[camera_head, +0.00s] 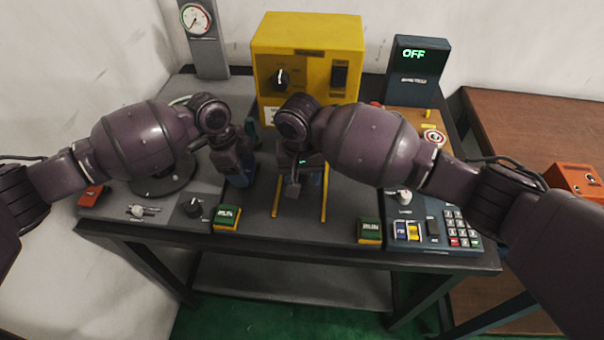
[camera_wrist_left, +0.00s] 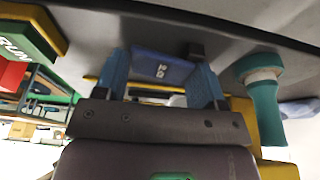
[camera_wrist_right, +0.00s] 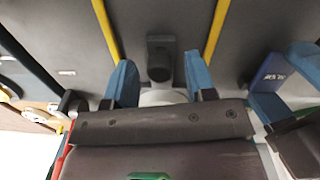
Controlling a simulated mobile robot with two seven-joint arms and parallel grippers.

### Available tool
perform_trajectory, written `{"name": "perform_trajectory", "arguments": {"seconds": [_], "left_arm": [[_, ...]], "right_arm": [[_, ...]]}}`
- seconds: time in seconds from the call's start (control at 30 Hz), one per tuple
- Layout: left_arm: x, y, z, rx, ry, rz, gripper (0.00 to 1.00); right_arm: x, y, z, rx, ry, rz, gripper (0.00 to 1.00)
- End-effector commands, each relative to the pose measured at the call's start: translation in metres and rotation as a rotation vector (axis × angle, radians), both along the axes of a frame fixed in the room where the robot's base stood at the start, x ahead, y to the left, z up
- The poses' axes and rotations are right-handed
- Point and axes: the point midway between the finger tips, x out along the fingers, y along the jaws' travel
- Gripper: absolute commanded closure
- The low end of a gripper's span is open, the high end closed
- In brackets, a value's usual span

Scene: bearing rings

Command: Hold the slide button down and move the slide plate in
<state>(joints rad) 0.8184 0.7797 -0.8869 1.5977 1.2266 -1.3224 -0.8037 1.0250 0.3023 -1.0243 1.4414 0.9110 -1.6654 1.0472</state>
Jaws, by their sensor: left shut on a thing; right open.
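My left gripper (camera_head: 240,180) points down at the console left of the yellow rails. In the left wrist view its blue fingers (camera_wrist_left: 160,80) are shut on the sides of a small blue block (camera_wrist_left: 162,66) with white lettering, apparently the slide button. The block also shows in the right wrist view (camera_wrist_right: 270,76). My right gripper (camera_head: 312,178) is open over the slide track. In the right wrist view a dark grey handle (camera_wrist_right: 160,58), apparently the slide plate's, stands between the lines of its open fingers (camera_wrist_right: 160,84). The handle shows in the head view (camera_head: 292,188). Whether the fingers touch it is unclear.
Two yellow rails (camera_head: 324,197) flank the handle. Green-topped buttons stand at front left (camera_head: 227,217) and front right (camera_head: 370,230). A teal knob (camera_wrist_left: 264,100) stands close to my left gripper. A yellow box (camera_head: 307,55) stands behind, and a keypad panel (camera_head: 462,232) lies at right.

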Motion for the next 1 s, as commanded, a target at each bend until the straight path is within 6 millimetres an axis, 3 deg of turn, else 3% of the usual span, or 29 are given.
{"name": "perform_trajectory", "arguments": {"seconds": [0.17, 0.5, 0.7, 1.0], "left_arm": [[-0.002, 0.000, -0.003, 0.001, 0.007, -0.002, 0.58], [-0.002, 0.000, -0.003, 0.001, 0.007, -0.002, 0.58], [-0.002, 0.000, -0.003, 0.001, 0.007, -0.002, 0.58], [-0.002, 0.000, -0.003, 0.001, 0.007, -0.002, 0.58]], "right_arm": [[0.001, 0.001, 0.016, 0.003, -0.002, 0.001, 0.49], [0.001, 0.003, 0.079, 0.002, -0.002, 0.001, 0.49], [0.001, 0.004, 0.107, 0.002, -0.002, 0.000, 0.49], [0.000, 0.004, 0.119, 0.001, 0.000, 0.000, 0.49]]}}
